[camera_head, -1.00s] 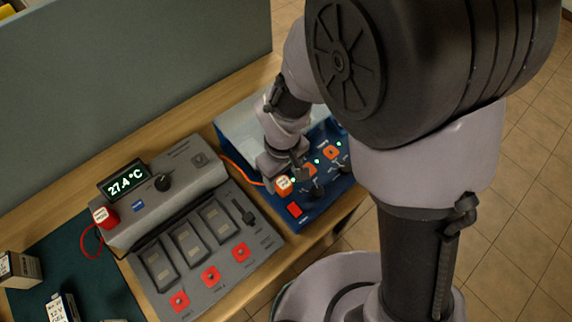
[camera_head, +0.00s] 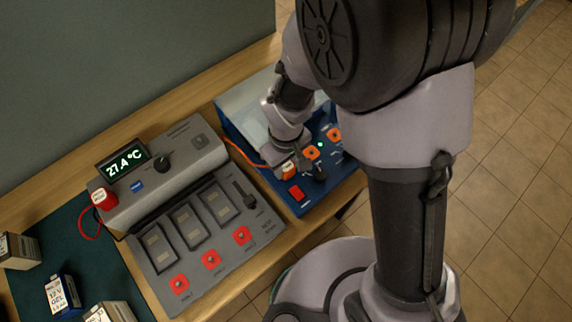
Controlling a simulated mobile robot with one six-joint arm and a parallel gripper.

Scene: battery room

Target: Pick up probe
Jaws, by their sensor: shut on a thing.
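An orange probe (camera_head: 288,170) with a pale label top and an orange cable stands at the left side of the blue device (camera_head: 300,207). My gripper (camera_head: 286,162) points down at it and is shut on it. My wrist covers part of the probe, and the fingertips are hard to make out. I cannot tell whether the probe is clear of the device's surface. A red, white-labelled block (camera_head: 103,198) with a red cable sits at the left end of the grey station (camera_head: 215,265).
Boxed batteries (camera_head: 62,294) stand on the green mat (camera_head: 35,270) at left. A grey panel (camera_head: 120,70) rises behind the wooden bench.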

